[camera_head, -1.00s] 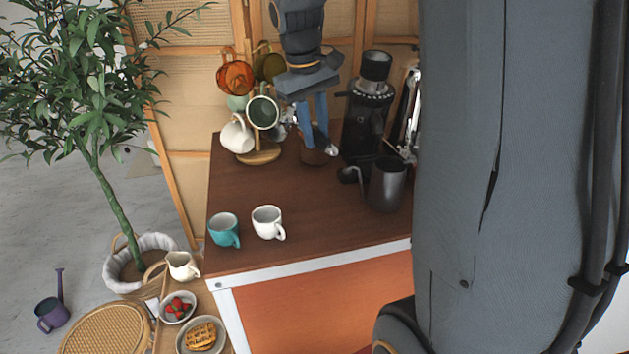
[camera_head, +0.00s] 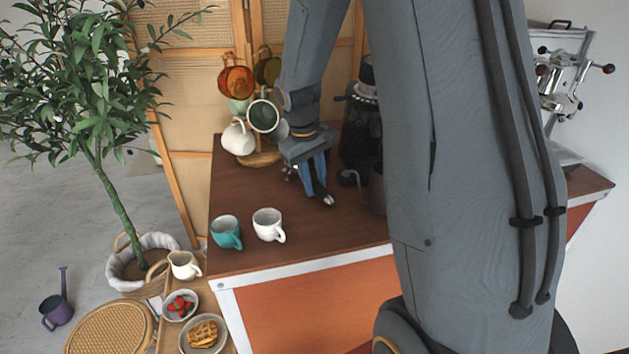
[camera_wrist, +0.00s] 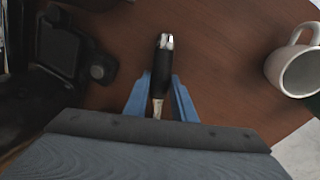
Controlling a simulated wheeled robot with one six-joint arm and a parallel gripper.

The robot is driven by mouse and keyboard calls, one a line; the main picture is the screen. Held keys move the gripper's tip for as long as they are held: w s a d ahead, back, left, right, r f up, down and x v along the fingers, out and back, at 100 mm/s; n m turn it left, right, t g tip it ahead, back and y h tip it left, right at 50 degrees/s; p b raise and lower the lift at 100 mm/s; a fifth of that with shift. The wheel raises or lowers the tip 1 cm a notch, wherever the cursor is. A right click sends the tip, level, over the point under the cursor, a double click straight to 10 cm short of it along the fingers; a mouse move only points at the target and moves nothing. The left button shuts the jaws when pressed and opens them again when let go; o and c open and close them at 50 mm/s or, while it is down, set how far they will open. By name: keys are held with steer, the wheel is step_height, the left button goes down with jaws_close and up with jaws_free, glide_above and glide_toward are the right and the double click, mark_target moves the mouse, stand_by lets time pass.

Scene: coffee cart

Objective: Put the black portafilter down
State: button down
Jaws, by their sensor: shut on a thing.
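The black portafilter (camera_wrist: 161,72) shows in the wrist view as a dark handle with a silver end, upright in the picture between the two blue fingers. Its lower part is hidden by my gripper (camera_wrist: 160,98). My gripper is shut on it. In the head view my gripper (camera_head: 318,188) hangs over the brown counter (camera_head: 300,256), right of and behind the white cup (camera_head: 267,223). A small silver end shows by the fingertips there. I cannot tell whether the portafilter touches the counter.
A black grinder (camera_head: 358,140) stands to the right, beside a dark pitcher (camera_head: 377,196) partly behind my arm. A teal cup (camera_head: 225,233) stands at left. The mug tree (camera_head: 262,158) is behind. Counter between cups and grinder is mostly clear.

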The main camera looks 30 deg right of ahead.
steer(key=c, duration=1.5)
jaws_free()
steer(key=shift+f, duration=0.1)
steer(key=shift+s+a+r+b, duration=0.1)
steer(key=shift+a+r+b, duration=0.3)
steer(key=shift+r, duration=1.6)
steer(key=shift+s+a+r+b, duration=0.1)
steer(key=shift+a+r+b, duration=0.2)
steer(key=shift+r, duration=1.75)
steer(key=shift+a+r+b, duration=0.3)
steer(key=shift+r+b, duration=0.15)
steer(key=shift+r, duration=1.55)
